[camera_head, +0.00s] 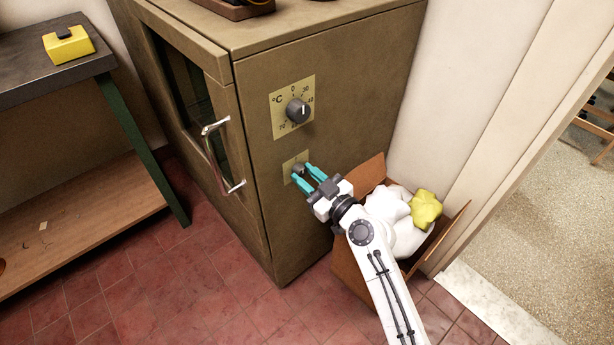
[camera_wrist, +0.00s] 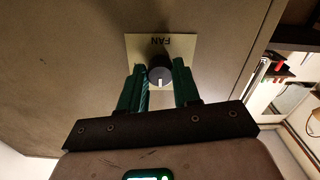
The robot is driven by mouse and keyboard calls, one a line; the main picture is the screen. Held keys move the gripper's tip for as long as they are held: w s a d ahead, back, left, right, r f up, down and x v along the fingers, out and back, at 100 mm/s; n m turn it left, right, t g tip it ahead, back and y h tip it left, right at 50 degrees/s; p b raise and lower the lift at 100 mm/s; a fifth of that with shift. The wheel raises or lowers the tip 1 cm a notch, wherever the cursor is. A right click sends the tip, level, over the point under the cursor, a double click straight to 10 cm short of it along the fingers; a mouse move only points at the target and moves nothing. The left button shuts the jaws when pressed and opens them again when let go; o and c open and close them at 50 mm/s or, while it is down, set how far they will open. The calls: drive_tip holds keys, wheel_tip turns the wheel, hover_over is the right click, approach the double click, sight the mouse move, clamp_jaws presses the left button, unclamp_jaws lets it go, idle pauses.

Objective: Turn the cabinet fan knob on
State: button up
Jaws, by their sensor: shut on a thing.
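The cabinet (camera_head: 219,157) is brown, with a glass door and a silver handle on its left face. The fan knob (camera_wrist: 159,73) is small, round and dark, on a pale plate (camera_wrist: 133,45) marked FAN, upside down in the wrist view. Its white mark points down there, away from the word. In the head view the knob (camera_head: 298,169) shows low on the cabinet's right face, partly hidden by the fingers. My gripper (camera_wrist: 158,69) has teal fingers on both sides of the knob and is shut on it. The gripper (camera_head: 302,173) reaches it from the lower right.
A larger temperature dial (camera_head: 298,111) marked °C sits above the fan knob. An open cardboard box (camera_head: 362,279) with white bags and a yellow cloth stands on the floor right of the cabinet, under my arm. A workbench (camera_head: 50,81) stands left. A doorway opens right.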

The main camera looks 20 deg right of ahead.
drive_tip(key=c, duration=0.3)
drive_tip(key=shift+m, duration=0.3)
drive_tip(key=m, duration=0.3)
drive_tip(key=shift+m+b, duration=0.3)
drive_tip(key=m, duration=0.4)
drive_tip(key=shift+a+m, duration=0.1)
drive_tip(key=shift+m, duration=0.2)
drive_tip(key=m+p, duration=0.2)
drive_tip(key=m, duration=0.3)
drive_tip(key=shift+r, duration=0.1)
drive_tip(key=shift+m+p, duration=0.55)
drive_tip(key=shift+m, duration=1.45)
drive_tip(key=o, duration=1.1)
drive_tip(key=shift+c, duration=0.2)
